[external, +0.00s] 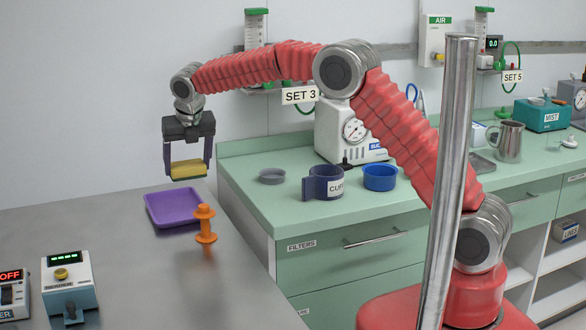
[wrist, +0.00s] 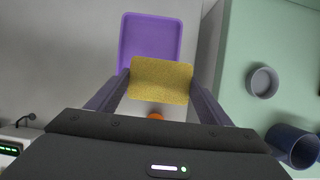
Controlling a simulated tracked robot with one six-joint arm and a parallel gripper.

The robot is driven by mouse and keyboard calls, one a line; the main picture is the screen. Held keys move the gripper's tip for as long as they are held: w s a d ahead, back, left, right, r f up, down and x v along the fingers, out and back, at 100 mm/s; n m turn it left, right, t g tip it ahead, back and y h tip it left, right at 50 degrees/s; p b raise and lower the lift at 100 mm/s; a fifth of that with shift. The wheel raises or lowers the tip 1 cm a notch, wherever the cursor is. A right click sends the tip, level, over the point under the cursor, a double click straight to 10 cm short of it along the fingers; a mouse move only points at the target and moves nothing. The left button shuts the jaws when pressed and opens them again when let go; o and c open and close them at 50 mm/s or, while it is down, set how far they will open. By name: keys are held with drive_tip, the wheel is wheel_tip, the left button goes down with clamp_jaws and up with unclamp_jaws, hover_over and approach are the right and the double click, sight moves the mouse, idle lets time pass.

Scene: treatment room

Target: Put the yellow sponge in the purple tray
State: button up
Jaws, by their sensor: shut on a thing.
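The yellow sponge (external: 188,169), with a dark green underside, is held between the two fingers of my gripper (external: 187,168). It is in the air above the table and also shows in the wrist view (wrist: 160,80). The shallow purple tray (external: 158,220) lies on the grey table below the sponge. In the wrist view the tray (wrist: 150,19) reaches beyond the sponge toward the top of the picture, and the sponge covers its near edge. My gripper (wrist: 160,82) is shut on the sponge.
An orange spool-like object (external: 205,230) stands on the table close to the tray's right front corner. Two devices (external: 68,285) (external: 14,294) stand at the front left. The green counter (external: 240,180) at right holds a grey dish (external: 271,176), a dark cuff mug (external: 318,184) and a blue bowl (external: 380,178).

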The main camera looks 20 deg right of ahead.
sight(188, 179)
drive_tip(key=shift+f, duration=2.45)
drive_tip(key=shift+f, duration=2.5)
drive_tip(key=shift+f, duration=0.3)
drive_tip(key=o, duration=1)
drive_tip(key=shift+r, duration=0.1)
drive_tip(key=shift+s+r, duration=0.15)
drive_tip(key=shift+r, duration=0.35)
drive_tip(key=v, duration=1.1)
drive_tip(key=shift+r, duration=0.15)
